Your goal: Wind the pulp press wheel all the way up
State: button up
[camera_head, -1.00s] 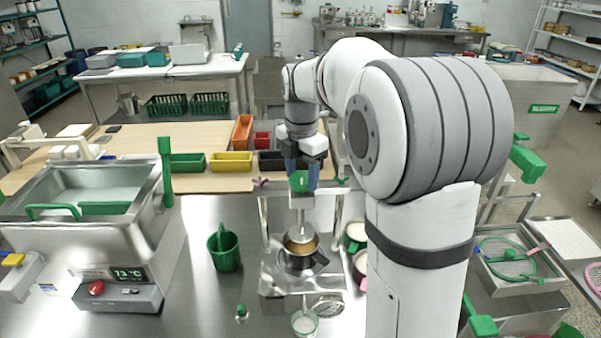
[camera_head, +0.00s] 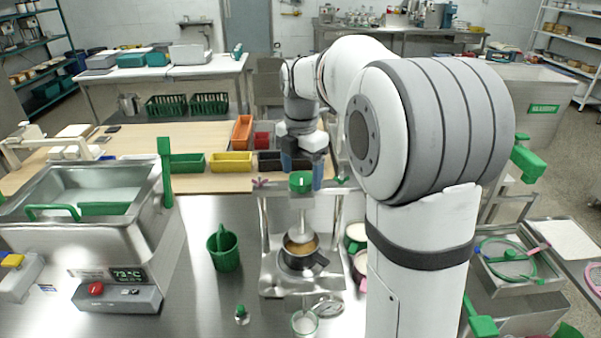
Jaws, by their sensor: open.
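The pulp press stands on the steel bench, with a metal frame (camera_head: 264,225) and a green wheel or knob (camera_head: 301,182) on top of a pale vertical screw. The screw runs down to a dark-handled pot (camera_head: 301,255) on the press base. My gripper (camera_head: 302,172) is above the press, its two blue fingers apart on either side of the green knob. I cannot tell whether the fingers touch it. A pink and a green handle end show beside the frame's top bar.
A green cup (camera_head: 224,250) stands left of the press, and a heated tank (camera_head: 80,215) with a red button is farther left. White containers (camera_head: 356,235) stand close on the right. A small glass (camera_head: 304,322) is in front. Coloured bins (camera_head: 231,162) line the bench behind.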

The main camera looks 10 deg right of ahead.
aim_at(301, 178)
notch_tip(301, 178, up, 7)
jog(key=shift+r, duration=0.1)
dwell(0.4)
